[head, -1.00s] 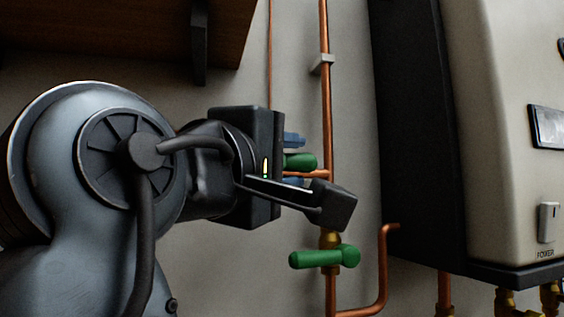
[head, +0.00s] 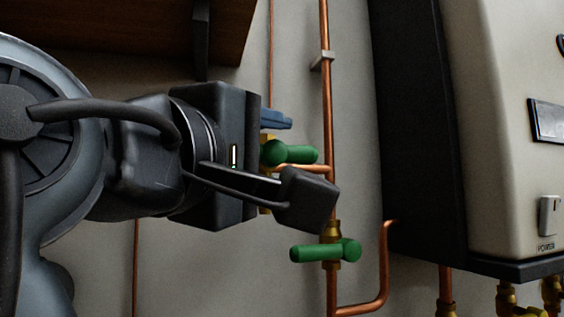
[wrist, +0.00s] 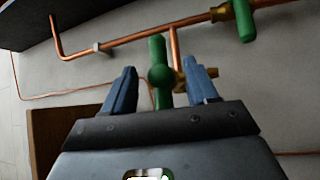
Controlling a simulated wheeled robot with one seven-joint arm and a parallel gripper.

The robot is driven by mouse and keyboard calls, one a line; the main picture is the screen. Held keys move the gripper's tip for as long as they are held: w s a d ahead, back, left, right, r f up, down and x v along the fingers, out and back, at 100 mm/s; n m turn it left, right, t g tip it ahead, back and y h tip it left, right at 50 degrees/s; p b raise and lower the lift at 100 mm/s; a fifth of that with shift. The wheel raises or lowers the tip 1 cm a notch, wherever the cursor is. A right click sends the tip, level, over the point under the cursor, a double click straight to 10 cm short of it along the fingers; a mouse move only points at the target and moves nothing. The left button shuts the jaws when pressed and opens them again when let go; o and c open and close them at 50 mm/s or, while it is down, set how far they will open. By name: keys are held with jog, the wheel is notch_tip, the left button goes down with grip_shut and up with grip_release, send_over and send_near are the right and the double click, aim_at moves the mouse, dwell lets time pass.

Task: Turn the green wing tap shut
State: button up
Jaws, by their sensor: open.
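The green wing tap (head: 290,154) sits on a short copper branch left of the upright pipe in the head view. In the wrist view its handle (wrist: 158,75) has a round hub with a wing on either side, and lies roughly parallel to the branch pipe. My gripper (wrist: 162,70) is open, with one blue finger on each side of the handle and a visible gap to each. In the head view one blue finger of my gripper (head: 288,148) shows above the tap; the other is hidden. I cannot tell exactly how deep the handle sits between the fingers.
A second green tap (head: 325,251) sits lower on the upright copper pipe (head: 326,90); it also shows in the wrist view (wrist: 243,20). A boiler (head: 500,120) stands at the right. A brown cabinet (head: 120,30) with a dark bracket hangs upper left.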

aim_at(279, 155)
jog(key=shift+b+v, duration=0.35)
jog(key=shift+v, duration=1.55)
